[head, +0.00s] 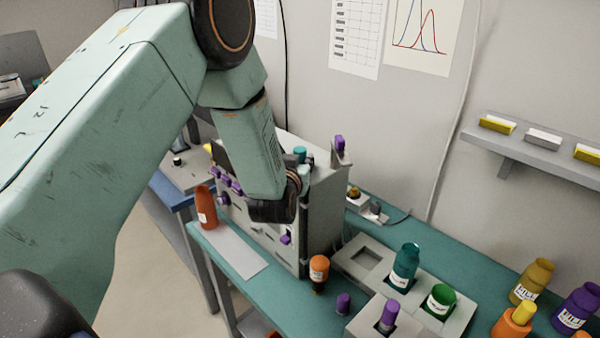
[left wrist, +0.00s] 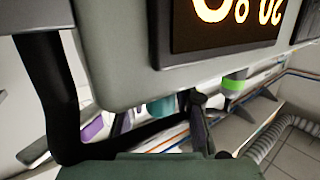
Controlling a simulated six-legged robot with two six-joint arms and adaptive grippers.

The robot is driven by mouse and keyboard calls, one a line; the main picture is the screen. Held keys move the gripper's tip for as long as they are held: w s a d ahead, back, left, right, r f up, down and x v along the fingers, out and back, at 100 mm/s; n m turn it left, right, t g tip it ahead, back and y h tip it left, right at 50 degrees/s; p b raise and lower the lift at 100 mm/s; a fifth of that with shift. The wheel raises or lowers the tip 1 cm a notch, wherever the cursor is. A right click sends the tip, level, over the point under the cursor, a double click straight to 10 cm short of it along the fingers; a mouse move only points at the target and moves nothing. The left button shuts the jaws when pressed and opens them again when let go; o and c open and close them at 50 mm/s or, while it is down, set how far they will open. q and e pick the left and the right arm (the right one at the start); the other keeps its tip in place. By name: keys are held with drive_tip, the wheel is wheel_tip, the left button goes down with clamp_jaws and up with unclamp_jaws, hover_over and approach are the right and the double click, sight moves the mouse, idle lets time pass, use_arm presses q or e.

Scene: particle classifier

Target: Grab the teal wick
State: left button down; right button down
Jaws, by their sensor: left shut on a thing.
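My left gripper (head: 275,208) reaches down in front of the grey machine (head: 320,215). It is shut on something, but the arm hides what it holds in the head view. In the left wrist view a black finger (left wrist: 50,100) shows at the left. A small teal piece (left wrist: 160,106) shows beyond it under a grey housing, partly hidden; I cannot tell whether it is gripped. In the head view a teal cap (head: 300,153) shows at the machine's top. A teal bottle (head: 405,265) stands in the grey tray (head: 365,262). My right gripper is not in view.
An orange bottle (head: 205,208) stands at the bench's left end. An orange-capped bottle (head: 319,270) and a purple piece (head: 343,304) stand before the machine. A green jar (head: 440,300) is in the tray. An orange-lit display (left wrist: 235,15) hangs close in the wrist view.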

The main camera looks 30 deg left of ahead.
use_arm(q)
drive_tip(key=shift+d, duration=0.15)
drive_tip(key=shift+r, duration=0.3)
wheel_tip(320, 180, up, 9)
drive_tip(key=shift+f+b, duration=0.2)
drive_tip(key=shift+b, duration=0.1)
drive_tip(key=shift+r, duration=0.35)
